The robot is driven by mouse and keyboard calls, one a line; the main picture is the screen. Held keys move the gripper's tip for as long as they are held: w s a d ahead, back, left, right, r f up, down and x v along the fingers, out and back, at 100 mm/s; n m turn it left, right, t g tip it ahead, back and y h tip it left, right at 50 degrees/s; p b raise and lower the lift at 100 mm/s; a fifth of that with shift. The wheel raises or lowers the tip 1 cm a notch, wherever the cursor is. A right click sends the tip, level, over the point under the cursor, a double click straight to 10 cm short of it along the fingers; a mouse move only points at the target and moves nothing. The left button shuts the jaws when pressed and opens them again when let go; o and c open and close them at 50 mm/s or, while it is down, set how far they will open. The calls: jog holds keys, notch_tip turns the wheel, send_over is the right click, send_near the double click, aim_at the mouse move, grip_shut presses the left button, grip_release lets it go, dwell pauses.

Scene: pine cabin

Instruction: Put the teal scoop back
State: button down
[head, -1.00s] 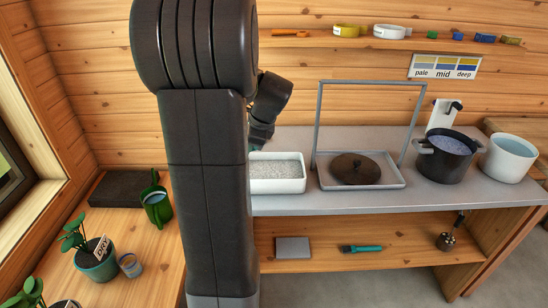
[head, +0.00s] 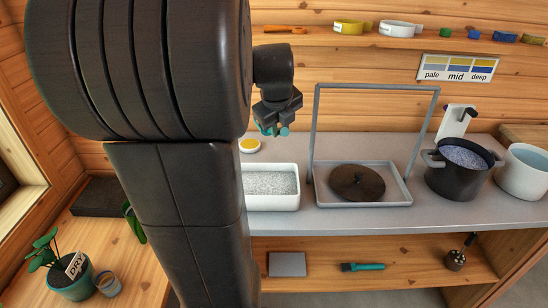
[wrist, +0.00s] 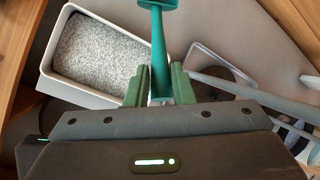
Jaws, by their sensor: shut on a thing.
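My gripper (head: 273,120) is up in the air above the counter, in front of the plank wall. In the wrist view my gripper (wrist: 158,84) has its green fingers shut on the teal scoop (wrist: 158,42). The scoop's handle runs between the fingers and its wider end reaches the top edge of that view, where it is cut off. In the head view only small teal parts show at the fingertips. A white tray (head: 271,206) of grey granules stands on the counter below; it also shows in the wrist view (wrist: 118,98).
A black pot (head: 455,183) and a white pot (head: 522,180) stand to the right. A yellow-topped round container (head: 249,146) sits behind the tray. A teal-handled brush (head: 363,267) lies on the lower shelf.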

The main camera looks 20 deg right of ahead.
notch_tip(320, 180, down, 8)
jog(key=shift+b, duration=0.35)
jog(key=shift+f+b, duration=0.55)
jog(key=shift+f, duration=0.15)
jog(key=c, duration=1.3)
grip_release()
jog(key=shift+o, duration=0.2)
